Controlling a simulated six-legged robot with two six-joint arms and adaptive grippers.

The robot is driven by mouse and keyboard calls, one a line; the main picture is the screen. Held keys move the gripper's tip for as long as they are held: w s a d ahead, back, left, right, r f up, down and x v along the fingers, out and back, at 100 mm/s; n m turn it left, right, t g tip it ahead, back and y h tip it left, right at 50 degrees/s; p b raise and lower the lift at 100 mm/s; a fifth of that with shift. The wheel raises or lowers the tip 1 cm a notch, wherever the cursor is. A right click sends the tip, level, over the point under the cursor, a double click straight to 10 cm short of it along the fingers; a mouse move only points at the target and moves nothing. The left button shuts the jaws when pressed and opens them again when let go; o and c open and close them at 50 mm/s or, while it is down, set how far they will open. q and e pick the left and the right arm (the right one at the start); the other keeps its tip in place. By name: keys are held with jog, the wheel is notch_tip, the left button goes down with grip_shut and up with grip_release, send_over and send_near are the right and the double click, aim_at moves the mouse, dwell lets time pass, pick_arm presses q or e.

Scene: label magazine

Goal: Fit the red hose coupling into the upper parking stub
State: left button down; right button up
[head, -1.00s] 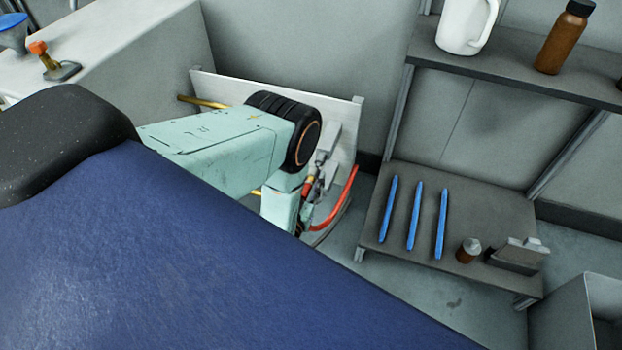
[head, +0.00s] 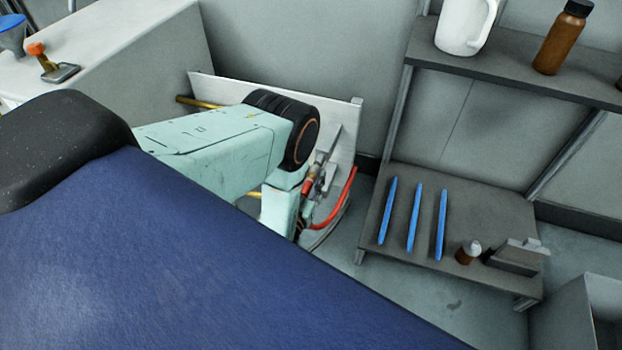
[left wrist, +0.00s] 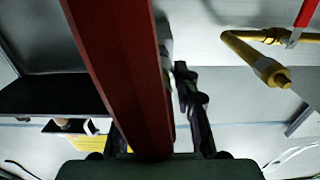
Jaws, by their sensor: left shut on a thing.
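My left gripper (head: 319,180) hangs below the pale green arm, in front of the white panel (head: 232,90). It is shut on the red hose coupling (head: 308,186), whose red and brass parts show beside the fingers. In the left wrist view a large dark red body (left wrist: 118,65) runs between the fingers and hides most of the left one. A brass pipe (head: 203,102) sticks out at the panel's upper left. The wrist view shows a yellow pipe (left wrist: 245,52) with a blunt end; I cannot tell which stub it is. My right gripper is out of view.
A low shelf (head: 385,235) at the right holds several things: blue sticks (head: 412,218), a small brown bottle (head: 468,251) and a grey holder (head: 517,257). A white jug (head: 465,25) and a brown bottle (head: 562,38) stand on the upper shelf (head: 500,73).

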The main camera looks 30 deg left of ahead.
pick_arm(q)
jog(key=shift+w+a, duration=0.15)
jog(key=shift+w, duration=0.5)
jog(key=c, duration=0.9)
grip_release()
jog(key=v, duration=0.7)
jog(key=shift+s, duration=0.25)
